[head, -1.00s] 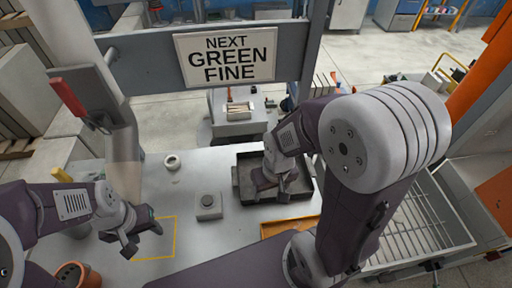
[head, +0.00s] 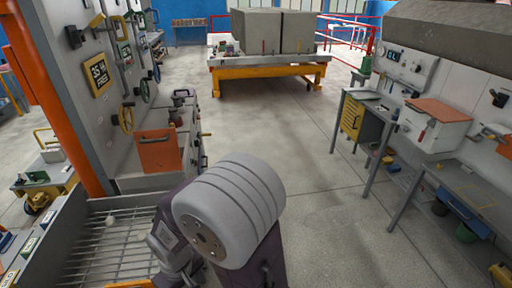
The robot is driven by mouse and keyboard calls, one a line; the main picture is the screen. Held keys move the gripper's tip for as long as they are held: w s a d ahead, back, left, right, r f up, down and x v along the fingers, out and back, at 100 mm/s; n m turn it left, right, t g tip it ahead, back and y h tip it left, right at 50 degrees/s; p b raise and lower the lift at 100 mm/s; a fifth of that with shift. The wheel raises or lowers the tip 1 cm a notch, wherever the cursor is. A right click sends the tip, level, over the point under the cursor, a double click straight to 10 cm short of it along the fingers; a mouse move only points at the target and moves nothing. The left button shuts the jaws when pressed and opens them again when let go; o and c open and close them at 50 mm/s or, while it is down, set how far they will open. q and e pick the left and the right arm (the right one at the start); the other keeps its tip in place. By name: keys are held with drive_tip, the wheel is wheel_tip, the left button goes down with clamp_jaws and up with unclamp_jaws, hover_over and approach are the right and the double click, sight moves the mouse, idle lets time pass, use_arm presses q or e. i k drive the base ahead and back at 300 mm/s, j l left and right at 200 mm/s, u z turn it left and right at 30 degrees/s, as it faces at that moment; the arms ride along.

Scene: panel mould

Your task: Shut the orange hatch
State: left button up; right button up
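An orange panel (head: 158,149) with a dark handle stands roughly upright at the grey cabinet on the left, in front of grey boxes. It looks like a hatch door, but I cannot tell how far open it is. A second orange-topped piece, a white box with an orange lid (head: 438,110), sits on the right-hand bench; its lid looks closed or nearly so. My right arm shows at the bottom, well short of both. Its gripper is not visible. My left gripper is out of view.
A wire-grid tray (head: 110,245) lies at lower left beside my arm. An orange post (head: 55,100) rises at left. A yellow-framed cart (head: 268,65) with grey blocks stands at the back. Open floor (head: 300,150) runs between the cabinet and the right-hand benches.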

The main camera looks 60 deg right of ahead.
sight(158, 150)
drive_tip(key=k+z, duration=0.15)
drive_tip(key=z, duration=0.85)
